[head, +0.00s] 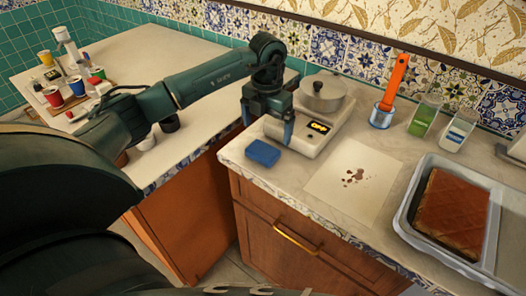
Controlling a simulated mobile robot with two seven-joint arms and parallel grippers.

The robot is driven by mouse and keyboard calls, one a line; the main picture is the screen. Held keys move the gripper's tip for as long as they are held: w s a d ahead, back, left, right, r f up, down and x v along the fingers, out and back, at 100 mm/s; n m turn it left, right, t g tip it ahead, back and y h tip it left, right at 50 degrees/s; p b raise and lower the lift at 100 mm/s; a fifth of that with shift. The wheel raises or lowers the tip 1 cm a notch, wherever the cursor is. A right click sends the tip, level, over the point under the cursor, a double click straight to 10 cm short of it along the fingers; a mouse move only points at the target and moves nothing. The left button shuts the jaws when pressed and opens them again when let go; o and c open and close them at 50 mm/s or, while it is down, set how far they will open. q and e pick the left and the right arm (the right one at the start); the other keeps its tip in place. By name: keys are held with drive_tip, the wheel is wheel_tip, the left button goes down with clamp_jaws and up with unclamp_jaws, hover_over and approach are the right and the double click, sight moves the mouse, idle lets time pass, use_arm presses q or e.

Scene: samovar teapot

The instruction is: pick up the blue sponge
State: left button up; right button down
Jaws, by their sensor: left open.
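The blue sponge (262,153) lies flat on the right-hand counter, close to its left front corner. My left gripper (267,129) is just above and behind the sponge, pointing down, with its two fingers spread apart. Nothing shows between the fingers, and the sponge looks clear of them. The exact height of the fingertips above the counter is hard to tell. My right gripper is not clearly seen.
A scale (309,137) with a lidded metal pot (323,93) stands right behind the sponge. A stained paper sheet (353,178) lies to the right. Beyond are an orange-handled tool (396,80), two glass containers and a cake tray (410,200). A gap separates the left counter (150,45).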

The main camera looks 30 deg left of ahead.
sight(266, 146)
use_arm(q)
drive_tip(key=shift+s+f+p, duration=0.1)
drive_tip(key=shift+f+p, duration=0.4)
drive_tip(key=shift+f, duration=2.3)
drive_tip(key=shift+c, duration=0.2)
drive_tip(key=c, duration=1)
drive_tip(key=shift+o, duration=0.2)
